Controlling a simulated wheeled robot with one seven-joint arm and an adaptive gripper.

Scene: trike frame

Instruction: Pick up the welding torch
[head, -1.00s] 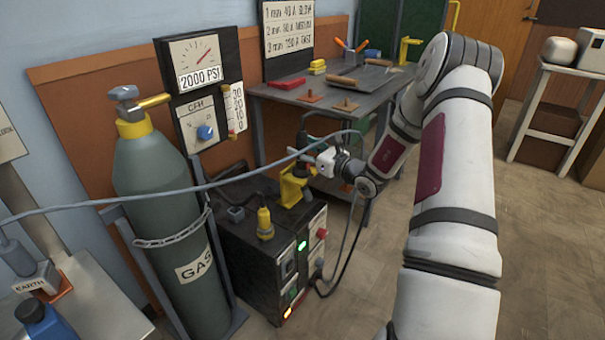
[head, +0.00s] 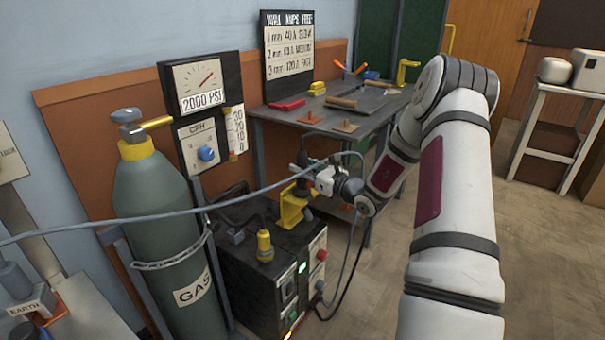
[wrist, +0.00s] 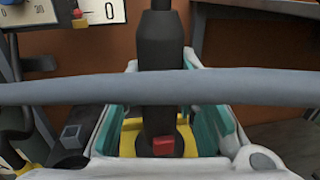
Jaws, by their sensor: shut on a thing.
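The welding torch (wrist: 160,48) is a black upright handle with a red trigger, in the middle of the wrist view. Its lower part stands over the yellow holder (head: 292,206) on top of the dark welding machine; I cannot tell whether it still touches it. My gripper (wrist: 163,118) has its teal-lined fingers on both sides of the handle and is shut on it. In the head view my gripper (head: 310,178) reaches in from the right, and the torch (head: 302,160) shows only as a small dark piece. A grey cable crosses in front of the handle in the wrist view.
The grey cable (head: 120,218) runs across the head view in front of the gas cylinder (head: 150,195). The welding machine (head: 255,268) stands below my gripper. A workbench (head: 345,125) with tools is behind. The floor at right is open.

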